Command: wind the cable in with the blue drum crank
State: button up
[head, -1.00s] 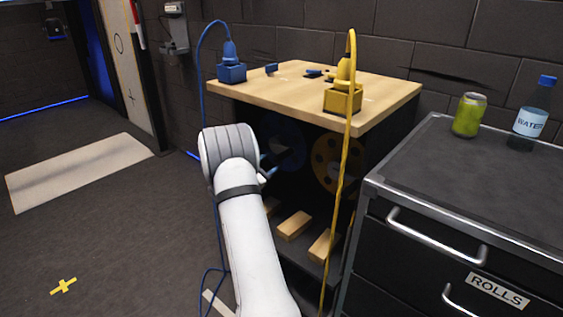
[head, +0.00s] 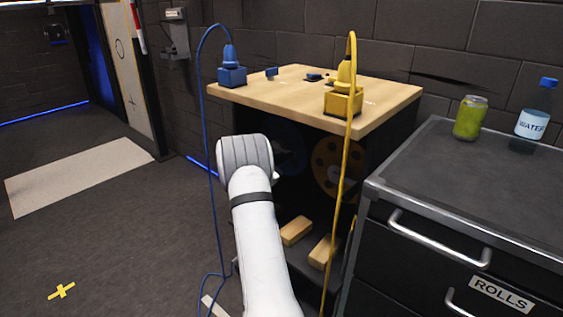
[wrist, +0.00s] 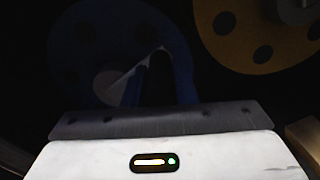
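The blue drum (head: 291,150) is in the dark space under the wooden top, mostly hidden behind my arm. In the wrist view the blue drum (wrist: 85,35) shows dim, at upper left, with a pale round hub. My gripper (wrist: 158,65) is in front of it; dark narrow shapes rise from the gripper's bar over the drum's lower right. It is too dark to tell fingers from crank handle, or whether they touch. The blue cable (head: 207,130) runs from a blue block (head: 232,76) on the top down to the floor, left of my arm.
A yellow drum (head: 327,160) is right of the blue one, with a yellow cable (head: 342,190) hanging in front. Wooden blocks (head: 297,231) lie on the low shelf. A drawer cabinet (head: 450,190) stands at right with a can and bottle. The floor at left is open.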

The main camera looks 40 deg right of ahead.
grip_shut()
jog(key=shift+f, duration=0.15)
